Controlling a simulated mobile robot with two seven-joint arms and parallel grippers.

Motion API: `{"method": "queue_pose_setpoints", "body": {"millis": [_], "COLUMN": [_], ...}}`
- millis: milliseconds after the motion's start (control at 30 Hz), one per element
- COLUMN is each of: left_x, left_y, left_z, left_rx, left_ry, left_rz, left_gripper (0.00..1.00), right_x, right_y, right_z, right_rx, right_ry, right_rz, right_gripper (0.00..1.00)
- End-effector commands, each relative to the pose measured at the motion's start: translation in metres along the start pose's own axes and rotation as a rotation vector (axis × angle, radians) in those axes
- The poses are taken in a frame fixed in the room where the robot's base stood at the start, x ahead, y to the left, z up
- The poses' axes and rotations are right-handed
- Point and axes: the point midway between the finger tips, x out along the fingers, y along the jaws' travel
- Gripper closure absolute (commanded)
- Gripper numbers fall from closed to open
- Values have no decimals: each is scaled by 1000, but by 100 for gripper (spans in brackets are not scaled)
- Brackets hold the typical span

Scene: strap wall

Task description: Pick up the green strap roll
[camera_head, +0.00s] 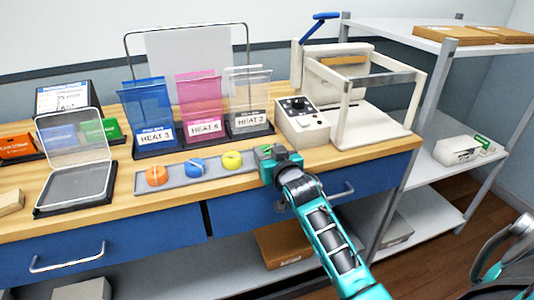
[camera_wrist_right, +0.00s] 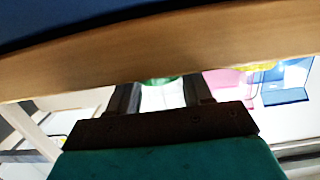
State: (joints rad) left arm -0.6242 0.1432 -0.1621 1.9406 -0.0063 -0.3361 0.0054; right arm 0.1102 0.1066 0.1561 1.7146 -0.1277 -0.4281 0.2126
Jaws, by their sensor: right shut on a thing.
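The green strap roll (camera_head: 266,149) is mostly hidden by my right gripper (camera_head: 271,157) at the right end of a grey tray (camera_head: 218,174). In the right wrist view a green sliver of the roll (camera_wrist_right: 159,80) shows between the two dark fingers, partly behind the wooden table edge. My right gripper (camera_wrist_right: 163,92) is shut on the green roll. I cannot tell whether the roll still touches the tray. An orange roll (camera_head: 156,175), a blue roll (camera_head: 195,168) and a yellow roll (camera_head: 231,160) sit in a row on the tray. My left gripper is not in view.
Blue, pink and clear holders (camera_head: 201,128) labelled HEAT stand behind the tray. A white machine (camera_head: 303,123) with a frame is just right of my gripper. An open clear-lidded case (camera_head: 76,188) lies left. The counter's front edge (camera_head: 130,208) runs below the tray.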

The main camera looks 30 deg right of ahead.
Motion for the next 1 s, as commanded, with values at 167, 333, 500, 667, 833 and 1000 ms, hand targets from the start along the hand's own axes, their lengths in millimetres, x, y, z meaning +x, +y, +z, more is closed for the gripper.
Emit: {"method": "queue_pose_setpoints", "body": {"millis": [167, 333, 500, 667, 833, 1000], "left_x": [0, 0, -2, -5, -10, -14], "left_y": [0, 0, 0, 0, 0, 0], "left_z": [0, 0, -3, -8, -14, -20], "left_rx": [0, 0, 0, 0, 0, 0], "left_ry": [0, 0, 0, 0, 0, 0], "left_rz": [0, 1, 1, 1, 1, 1], "left_gripper": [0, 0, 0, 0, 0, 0], "right_x": [0, 0, -2, -6, -13, -20], "right_y": [0, 0, 0, 0, 0, 0], "right_z": [0, -1, -13, -42, -88, -138], "right_rx": [0, 0, 0, 0, 1, 0], "right_ry": [0, 0, 2, 7, 8, 8], "right_rz": [0, 0, 0, 0, 0, 0], "right_gripper": [80, 80, 80, 80, 80, 80]}}
